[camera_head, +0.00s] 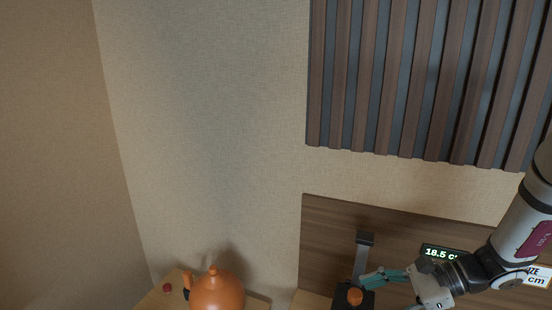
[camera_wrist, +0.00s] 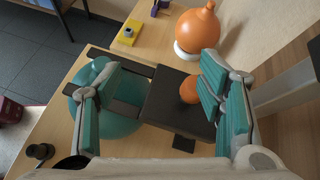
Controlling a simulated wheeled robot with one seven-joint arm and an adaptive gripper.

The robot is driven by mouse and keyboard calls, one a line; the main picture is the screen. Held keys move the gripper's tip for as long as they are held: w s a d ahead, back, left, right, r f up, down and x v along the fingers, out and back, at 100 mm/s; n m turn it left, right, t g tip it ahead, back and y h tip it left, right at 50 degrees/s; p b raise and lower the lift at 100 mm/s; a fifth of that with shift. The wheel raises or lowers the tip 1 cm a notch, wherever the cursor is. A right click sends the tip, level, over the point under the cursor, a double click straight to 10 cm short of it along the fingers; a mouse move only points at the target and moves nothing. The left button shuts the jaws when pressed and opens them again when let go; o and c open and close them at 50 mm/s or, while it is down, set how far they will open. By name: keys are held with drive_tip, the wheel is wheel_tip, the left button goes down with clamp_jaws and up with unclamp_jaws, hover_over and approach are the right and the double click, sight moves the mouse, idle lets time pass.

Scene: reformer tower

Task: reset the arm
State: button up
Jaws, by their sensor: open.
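My gripper (camera_wrist: 160,105) is open, with teal pads on its two fingers, and nothing shows held between them. In the head view my gripper (camera_head: 385,281) is at the lower right, at the end of my arm. A small orange knob (camera_head: 354,296) on a dark device stands just left of the fingers there. In the wrist view the orange knob (camera_wrist: 190,90) shows beside the right finger, on the dark plate (camera_wrist: 172,100). I cannot tell whether the finger touches it.
An orange round vessel (camera_head: 217,291) stands on the table at the lower left; it also shows in the wrist view (camera_wrist: 198,29). A grey post (camera_head: 363,255) and a display reading 18.5 (camera_head: 440,253) stand by the wooden back panel. A teal round object (camera_wrist: 108,122) lies below the left finger.

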drive_tip(key=s+a+r+n+t+h, duration=0.1)
drive_tip(key=s+r+n+h, duration=0.4)
drive_tip(key=s+r+n, duration=0.3)
drive_tip(key=s+a+r+n+t+h, duration=0.1)
drive_tip(key=s+r+n+t+h, duration=0.1)
drive_tip(key=s+r+n+h, duration=0.4)
wheel_tip(320, 180, up, 7)
drive_tip(key=s+n, duration=0.2)
drive_tip(key=n, duration=0.2)
drive_tip(key=shift+s+f+h, duration=0.2)
drive_tip(key=shift+h, duration=0.1)
drive_tip(key=shift+a, duration=0.15)
idle(0.7)
